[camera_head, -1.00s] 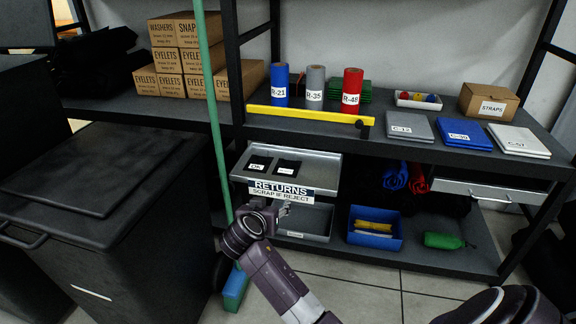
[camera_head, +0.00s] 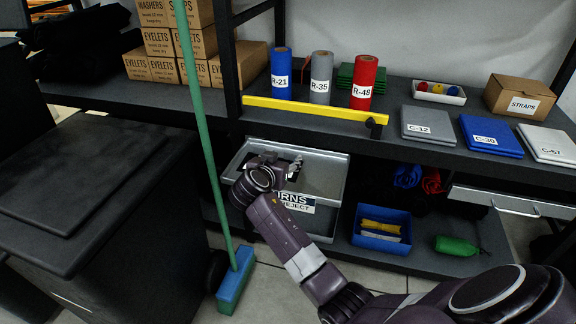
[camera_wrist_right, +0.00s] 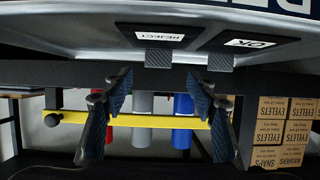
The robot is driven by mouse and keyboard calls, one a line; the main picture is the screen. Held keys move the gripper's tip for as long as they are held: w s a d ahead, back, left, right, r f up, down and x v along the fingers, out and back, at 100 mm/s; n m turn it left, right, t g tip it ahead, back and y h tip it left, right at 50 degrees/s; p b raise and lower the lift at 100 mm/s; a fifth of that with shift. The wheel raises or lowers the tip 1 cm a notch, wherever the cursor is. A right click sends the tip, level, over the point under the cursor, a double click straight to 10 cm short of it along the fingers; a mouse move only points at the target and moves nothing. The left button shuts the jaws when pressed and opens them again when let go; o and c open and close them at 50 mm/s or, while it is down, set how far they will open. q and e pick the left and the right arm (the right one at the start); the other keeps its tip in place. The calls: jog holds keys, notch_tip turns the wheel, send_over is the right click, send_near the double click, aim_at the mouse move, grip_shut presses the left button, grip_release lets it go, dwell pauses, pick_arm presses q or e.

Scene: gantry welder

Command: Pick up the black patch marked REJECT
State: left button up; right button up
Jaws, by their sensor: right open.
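The black patch marked REJECT (camera_wrist_right: 165,25) lies on the grey returns tray (camera_wrist_right: 60,20) in the right wrist view, label upside down, a grey textured tab at its near edge. A black patch marked OK (camera_wrist_right: 222,38) with a similar tab lies beside it. My right gripper (camera_wrist_right: 158,105) is open and empty, its fingers apart below the REJECT patch in that picture. My left gripper is not in view.
A shelf with a yellow bar (camera_head: 310,111) along its front edge is above the tray. A green broom handle (camera_head: 205,130) stands left of the tray. A blue bin (camera_head: 381,229) is on the lower shelf to the right. A black cart (camera_head: 90,200) fills the left.

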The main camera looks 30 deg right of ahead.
aim_at(290, 154)
jog(key=x, duration=0.4)
jog(key=shift+d+f+b, duration=0.35)
jog(key=shift+f+b, duration=0.05)
jog(key=shift+w+d, duration=0.2)
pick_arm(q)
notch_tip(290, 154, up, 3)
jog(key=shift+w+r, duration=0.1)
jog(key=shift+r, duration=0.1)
pick_arm(e)
jog(key=c, duration=0.9)
